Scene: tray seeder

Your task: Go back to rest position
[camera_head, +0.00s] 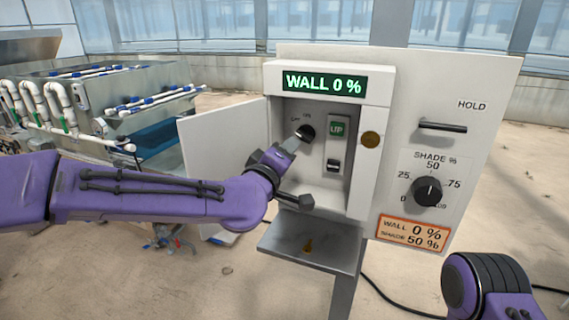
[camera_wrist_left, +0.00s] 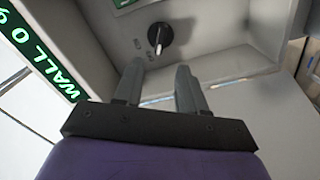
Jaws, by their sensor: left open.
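My left gripper (camera_head: 290,147) is inside the open recess of the white control box (camera_head: 380,75), its fingers close to a small black rotary knob (camera_head: 307,131). In the left wrist view the gripper (camera_wrist_left: 158,85) has its two fingers apart with nothing between them, and the black knob (camera_wrist_left: 158,38) stands beyond the fingertips, apart from them. The green display (camera_head: 325,84) reads WALL 0 %. The right gripper is out of view; only my purple right arm shows at the lower right.
The open box door (camera_head: 222,140) stands left of the recess, close above my left arm. A switch (camera_head: 334,155), a shade dial (camera_head: 428,191) at about 50, and a hold bar (camera_head: 443,126) are on the panel. A metal shelf (camera_head: 325,247) juts out below.

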